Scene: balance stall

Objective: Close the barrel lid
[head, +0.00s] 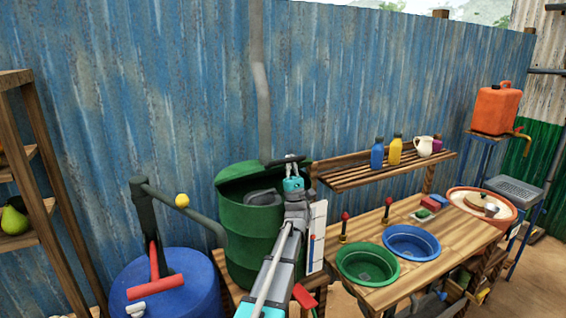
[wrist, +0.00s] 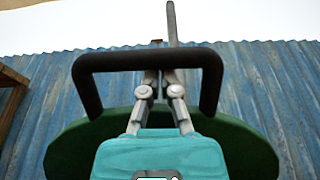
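The green barrel (head: 252,245) stands behind the worktop's left end. Its round green lid (head: 240,172) is raised and tilted above the rim, with a dark opening below it. In the wrist view the lid (wrist: 245,150) spans the lower part as a dark green disc, and a black U-shaped handle (wrist: 92,66) stands in front of it. My gripper (head: 291,164) is at the lid's right side in the head view. In the wrist view its two fingers (wrist: 161,76) are close together and reach up to the handle's crossbar. The bar hides the tips, so a grip is unclear.
A blue barrel (head: 185,290) with a dark lever press stands to the left. The wooden worktop (head: 375,218) at right holds a green basin (head: 367,262) and a blue basin (head: 411,241). A slatted shelf (head: 350,175) and a corrugated wall (head: 150,90) are close behind.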

